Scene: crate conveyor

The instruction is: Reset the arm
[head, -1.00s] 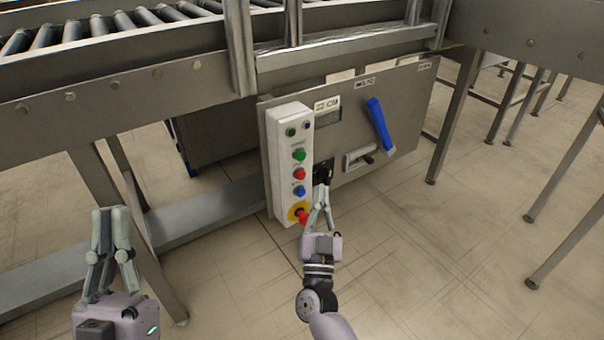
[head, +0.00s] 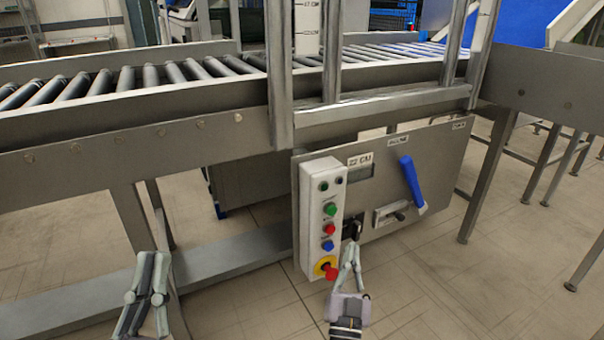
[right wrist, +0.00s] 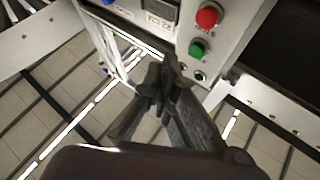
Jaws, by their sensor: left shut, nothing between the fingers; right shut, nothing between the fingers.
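My left gripper (head: 152,258) is at the lower left in the head view, shut and empty, in front of the conveyor's legs. My right gripper (head: 351,246) is shut and empty, in front of the lower part of the control panel (head: 378,228). I cannot tell whether its tips touch the panel. The white button box (head: 315,235) is just left of it, with green, red and blue buttons and a red knob on a yellow ring (head: 328,270). In the right wrist view the shut fingers (right wrist: 168,75) show below the box's red button (right wrist: 208,17).
A blue lever (head: 411,184) and a metal latch handle (head: 392,213) are on the panel, right of my right gripper. The roller conveyor (head: 130,82) runs above. Metal legs (head: 487,185) stand at the right. The floor in front of the panel is clear.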

